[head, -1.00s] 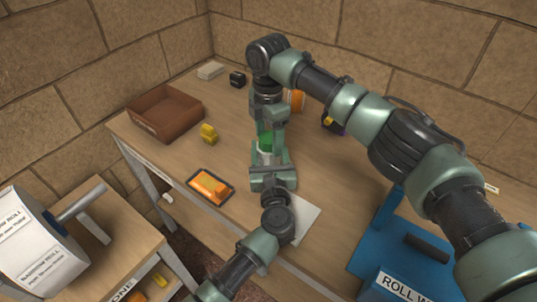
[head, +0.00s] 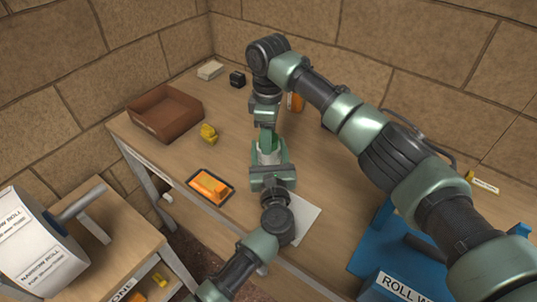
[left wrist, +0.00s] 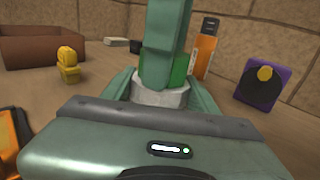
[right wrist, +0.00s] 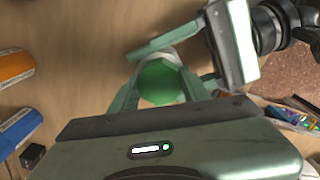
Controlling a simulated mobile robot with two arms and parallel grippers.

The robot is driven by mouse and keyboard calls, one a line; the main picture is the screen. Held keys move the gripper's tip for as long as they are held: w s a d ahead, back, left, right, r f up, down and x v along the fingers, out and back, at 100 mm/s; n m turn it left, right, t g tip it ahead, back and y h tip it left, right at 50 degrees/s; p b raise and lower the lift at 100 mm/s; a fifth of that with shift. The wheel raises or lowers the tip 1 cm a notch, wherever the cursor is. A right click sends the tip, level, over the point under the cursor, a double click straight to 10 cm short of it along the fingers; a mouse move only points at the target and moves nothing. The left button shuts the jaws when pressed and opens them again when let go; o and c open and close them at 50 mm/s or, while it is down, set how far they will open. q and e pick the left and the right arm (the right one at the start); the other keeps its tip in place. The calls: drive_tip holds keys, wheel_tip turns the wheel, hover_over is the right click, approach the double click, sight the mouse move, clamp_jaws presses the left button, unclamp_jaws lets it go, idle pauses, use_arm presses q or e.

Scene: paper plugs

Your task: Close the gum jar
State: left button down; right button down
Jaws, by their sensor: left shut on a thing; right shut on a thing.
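The gum jar is a small whitish jar (left wrist: 160,97) with a green lid (right wrist: 160,82). It stands upright on the table, and part of it also shows in the head view (head: 268,157). My left gripper (head: 269,165) is shut around the jar's body from the front, its fingers on either side. My right gripper (head: 267,140) reaches down from above and is shut on the green lid. In the left wrist view the lid (left wrist: 178,72) is directly above the jar body, partly hidden by the right fingers. I cannot tell whether it is seated.
A brown open box (head: 165,112) and a yellow object (head: 208,132) stand to the left. An orange item on a dark tray (head: 210,186) lies near the front edge. A white sheet (head: 303,220) and a blue roll holder (head: 410,250) are to the right.

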drive_tip(key=shift+m, duration=0.7)
drive_tip(key=c, duration=0.7)
unclamp_jaws()
drive_tip(key=shift+r, duration=0.1)
drive_tip(key=shift+r, duration=2.2)
drive_tip(key=shift+c, duration=0.2)
